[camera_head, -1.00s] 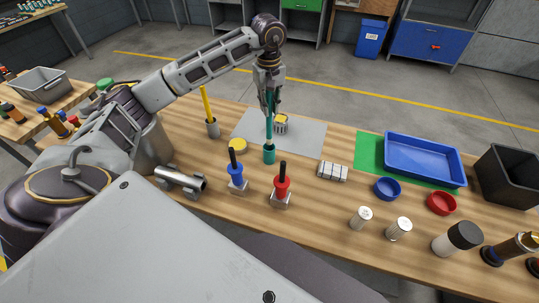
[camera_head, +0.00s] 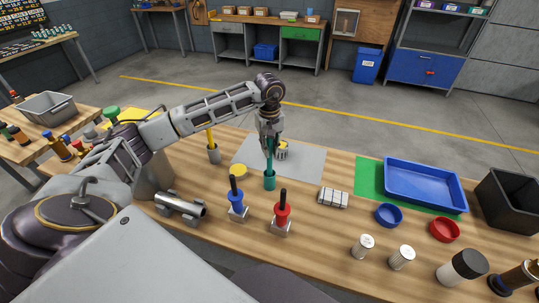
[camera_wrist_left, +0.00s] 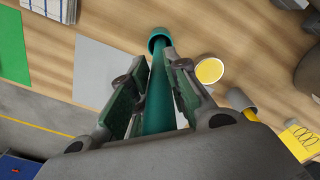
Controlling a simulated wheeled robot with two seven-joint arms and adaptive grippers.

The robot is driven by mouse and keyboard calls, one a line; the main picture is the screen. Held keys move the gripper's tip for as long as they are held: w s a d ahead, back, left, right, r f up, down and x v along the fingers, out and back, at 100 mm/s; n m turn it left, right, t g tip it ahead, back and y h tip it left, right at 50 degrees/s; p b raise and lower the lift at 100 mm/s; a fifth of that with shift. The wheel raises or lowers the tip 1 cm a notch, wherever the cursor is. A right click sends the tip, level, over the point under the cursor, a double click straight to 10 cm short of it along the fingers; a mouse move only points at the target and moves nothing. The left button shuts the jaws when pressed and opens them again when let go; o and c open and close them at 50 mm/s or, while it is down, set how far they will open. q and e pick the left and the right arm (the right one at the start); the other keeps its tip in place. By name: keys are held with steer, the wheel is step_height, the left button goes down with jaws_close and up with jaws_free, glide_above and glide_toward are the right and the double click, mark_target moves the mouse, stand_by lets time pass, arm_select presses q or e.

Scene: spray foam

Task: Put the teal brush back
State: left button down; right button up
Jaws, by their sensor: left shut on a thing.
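My left gripper (camera_head: 269,148) is shut on the teal brush (camera_head: 270,158) and holds it upright, handle between the fingers. The teal cup (camera_head: 270,181) stands on the bench directly below. The brush's lower end meets the cup's mouth and seems to be inside it; how deep I cannot tell. In the left wrist view the gripper (camera_wrist_left: 155,95) has the teal brush (camera_wrist_left: 158,100) between its fingers, running down to the teal cup (camera_wrist_left: 161,38). My right gripper is not in view.
Blue (camera_head: 238,198) and red (camera_head: 282,210) handled tools stand in front. A grey mat (camera_head: 303,160) lies behind. A blue tray (camera_head: 425,185) is at right.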

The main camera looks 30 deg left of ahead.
arm_select(q)
step_height(320, 180, down, 4)
steer(key=shift+r+p, duration=0.15)
steer(key=shift+p, duration=0.15)
steer(key=shift+f, duration=0.2)
steer(key=c, duration=1.4)
jaws_free()
steer(key=shift+o, duration=0.2)
steer(key=shift+r, duration=0.1)
steer(key=shift+r, duration=0.1)
